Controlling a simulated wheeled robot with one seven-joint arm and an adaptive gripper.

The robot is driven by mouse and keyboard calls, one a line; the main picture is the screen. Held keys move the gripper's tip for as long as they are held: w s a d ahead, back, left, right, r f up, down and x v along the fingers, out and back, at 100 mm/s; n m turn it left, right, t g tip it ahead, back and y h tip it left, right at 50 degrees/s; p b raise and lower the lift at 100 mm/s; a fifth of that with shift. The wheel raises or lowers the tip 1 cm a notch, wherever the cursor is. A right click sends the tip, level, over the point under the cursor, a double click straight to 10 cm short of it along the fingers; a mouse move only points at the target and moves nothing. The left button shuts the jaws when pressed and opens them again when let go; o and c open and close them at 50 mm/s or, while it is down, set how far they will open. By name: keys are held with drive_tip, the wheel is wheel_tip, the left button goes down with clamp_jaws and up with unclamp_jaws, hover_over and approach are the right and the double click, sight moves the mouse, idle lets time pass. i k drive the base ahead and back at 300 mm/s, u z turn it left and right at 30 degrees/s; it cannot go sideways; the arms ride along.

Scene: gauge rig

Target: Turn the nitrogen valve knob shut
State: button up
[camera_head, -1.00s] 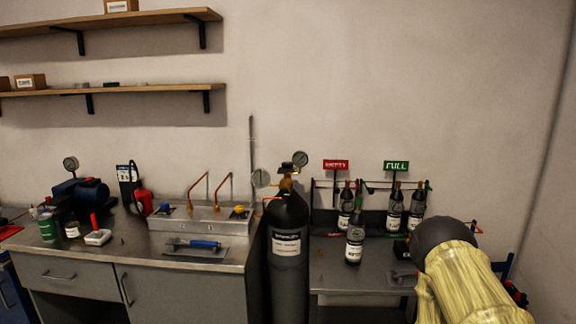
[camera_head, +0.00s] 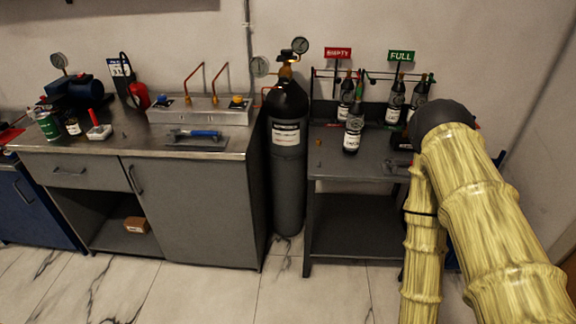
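A tall black gas cylinder (camera_head: 287,180) with a white label stands on the floor between the bench and a grey side table. The label is too small to read. A brass valve with a small dark knob (camera_head: 288,55) sits on its top, with a round gauge (camera_head: 300,45) beside it at the right and another gauge (camera_head: 260,66) at the left. I cannot tell how far the knob is turned. My yellow-sleeved arm is at the right, apart from the cylinder. My gripper is not in view.
The side table (camera_head: 345,170) holds several dark bottles below EMPTY (camera_head: 338,53) and FULL (camera_head: 401,56) signs. The bench (camera_head: 140,142) at left carries a metal box (camera_head: 200,110) with blue and yellow knobs, and a blue-handled tool (camera_head: 200,134). Marble floor in front is clear.

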sight(286, 53)
drive_tip(key=z, duration=0.2)
drive_tip(key=k, duration=0.4)
drive_tip(key=u, duration=1.5)
drive_tip(key=i, duration=1.55)
drive_tip(key=z, duration=0.75)
drive_tip(key=i, duration=0.6)
drive_tip(key=z, duration=0.6)
